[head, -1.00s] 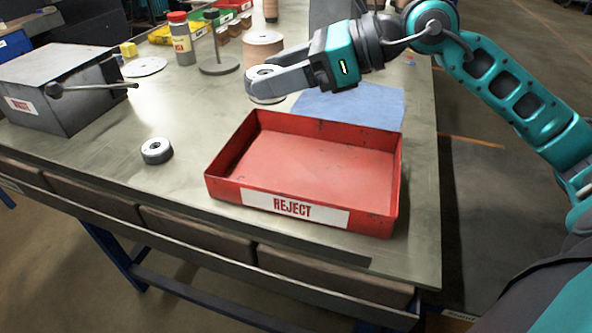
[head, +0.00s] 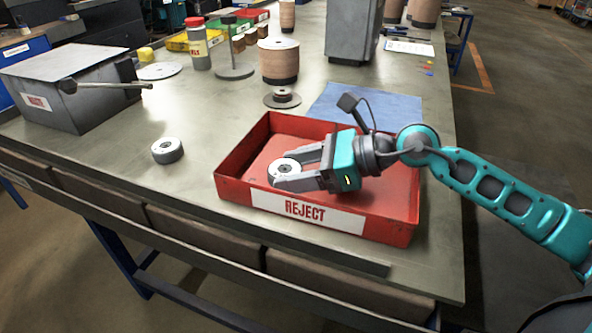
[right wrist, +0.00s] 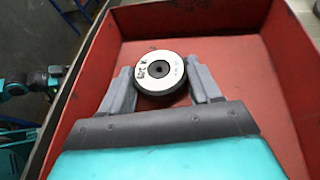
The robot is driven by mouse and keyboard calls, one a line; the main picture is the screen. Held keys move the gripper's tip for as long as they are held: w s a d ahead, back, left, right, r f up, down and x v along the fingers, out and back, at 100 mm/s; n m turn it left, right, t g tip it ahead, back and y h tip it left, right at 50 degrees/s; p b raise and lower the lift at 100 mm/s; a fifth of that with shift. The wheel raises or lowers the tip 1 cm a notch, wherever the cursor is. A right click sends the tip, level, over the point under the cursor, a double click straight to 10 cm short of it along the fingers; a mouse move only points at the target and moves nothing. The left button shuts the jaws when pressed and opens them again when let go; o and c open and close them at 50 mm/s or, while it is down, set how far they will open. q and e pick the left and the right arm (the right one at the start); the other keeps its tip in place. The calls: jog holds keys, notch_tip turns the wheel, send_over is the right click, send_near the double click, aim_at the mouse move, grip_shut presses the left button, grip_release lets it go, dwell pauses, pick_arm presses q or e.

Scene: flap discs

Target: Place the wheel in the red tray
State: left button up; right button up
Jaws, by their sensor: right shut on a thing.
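A wheel (head: 285,170) with a pale top face and dark rim is between the fingers of my right gripper (head: 294,170). The right gripper is shut on it, over the red tray (head: 305,213) labelled REJECT. In the right wrist view the wheel (right wrist: 160,73) sits between both fingertips, with the tray's red floor (right wrist: 225,55) behind and around it. I cannot tell whether the wheel touches the floor. Another similar wheel (head: 167,150) lies flat on the bench left of the tray. My left gripper is not in the head view.
A grey metal box (head: 75,85) with a rod stands at the left. Behind the tray are a blue cloth (head: 385,108), a small stack of discs (head: 283,98), a large spool (head: 279,62) and a red-capped bottle (head: 198,45). Bench around the loose wheel is clear.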

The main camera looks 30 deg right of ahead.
jog(key=shift+f, duration=0.15)
jog(key=o, duration=1.1)
jog(key=shift+o, duration=0.2)
jog(key=shift+r, duration=0.2)
jog(key=shift+p+v, duration=0.35)
jog(key=shift+v, duration=5.65)
